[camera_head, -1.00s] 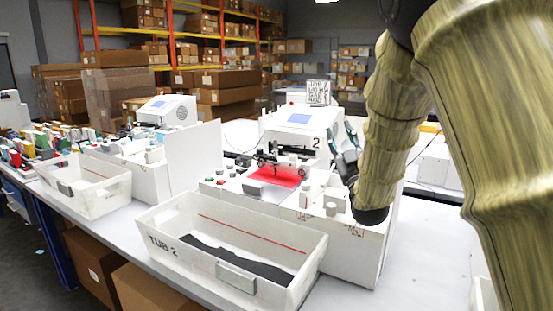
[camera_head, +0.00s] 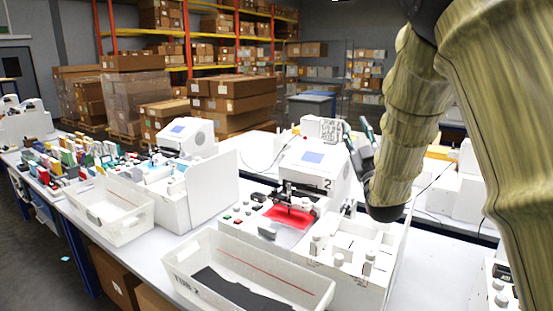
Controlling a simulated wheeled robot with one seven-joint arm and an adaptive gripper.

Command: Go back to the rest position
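My arm, in a yellowish sleeve, comes down from the top right of the head view. My gripper (camera_head: 360,143) is at the end of it, right of the white plotter (camera_head: 309,161) marked 2. Its two dark fingers point up and stand apart, with nothing seen between them. The gripper is partly hidden by the forearm. The plotter has a blue screen and a red sheet (camera_head: 289,214) on its bed. I cannot tell whether the gripper touches anything.
A white tub (camera_head: 312,284) marked TUB 2 stands at the front with dark material inside. A second white tub (camera_head: 126,231) and another plotter (camera_head: 187,137) are to the left. Colourful items (camera_head: 75,158) crowd the far left. Shelves and boxes (camera_head: 230,101) fill the back.

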